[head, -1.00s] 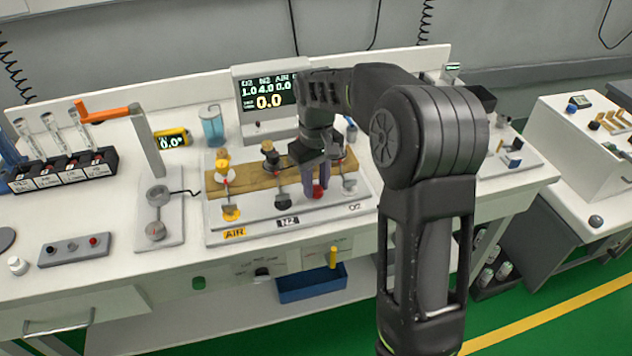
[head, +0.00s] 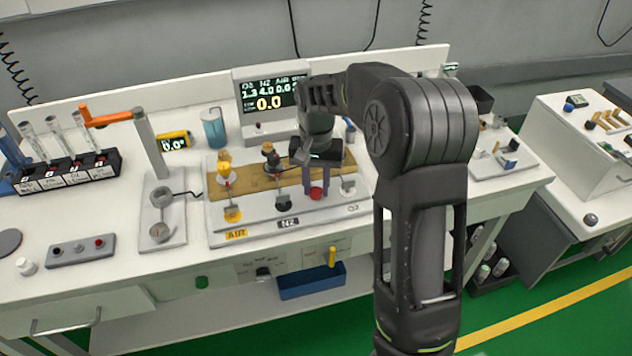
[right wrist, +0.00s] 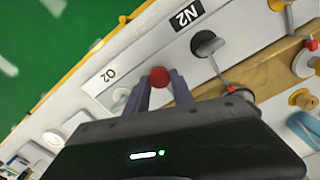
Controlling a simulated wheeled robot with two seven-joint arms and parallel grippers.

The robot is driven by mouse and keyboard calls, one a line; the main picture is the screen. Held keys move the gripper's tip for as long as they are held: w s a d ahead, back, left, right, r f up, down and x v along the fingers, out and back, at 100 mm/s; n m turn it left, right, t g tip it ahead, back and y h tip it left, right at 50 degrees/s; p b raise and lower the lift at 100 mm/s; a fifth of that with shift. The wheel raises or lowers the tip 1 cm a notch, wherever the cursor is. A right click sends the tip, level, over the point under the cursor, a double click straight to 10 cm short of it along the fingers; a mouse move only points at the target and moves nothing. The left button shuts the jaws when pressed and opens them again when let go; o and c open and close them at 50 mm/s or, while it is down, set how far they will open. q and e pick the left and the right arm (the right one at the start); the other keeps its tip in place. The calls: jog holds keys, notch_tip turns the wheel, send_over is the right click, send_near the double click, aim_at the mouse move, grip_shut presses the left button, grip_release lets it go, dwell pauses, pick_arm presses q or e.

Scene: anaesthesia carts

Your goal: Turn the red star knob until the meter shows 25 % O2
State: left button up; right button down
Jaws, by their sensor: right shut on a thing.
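The red star knob (head: 316,194) is at the front right of the gas panel (head: 222,238), close to the "O2" label (head: 352,208). My right gripper (head: 317,187) points down from above and is shut on the knob, one finger on each side. The right wrist view also shows the red knob (right wrist: 158,77) between the fingertips (right wrist: 160,88). The meter (head: 268,95) stands behind the panel. Its top row reads about 1.3, 4.0 and 0.0, and its large yellow figure reads 0.0. My left gripper is not in view.
A black knob (head: 281,216) by the "N2" label and a yellow knob (head: 232,214) by "AIR" stand left of the red one. A wooden bar (head: 247,186) crosses behind them.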

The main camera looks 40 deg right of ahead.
aim_at(316, 189)
jog(key=shift+m, duration=0.4)
jog(key=c, duration=1.1)
grip_release()
notch_tip(316, 189, up, 8)
jog(key=shift+f, duration=0.1)
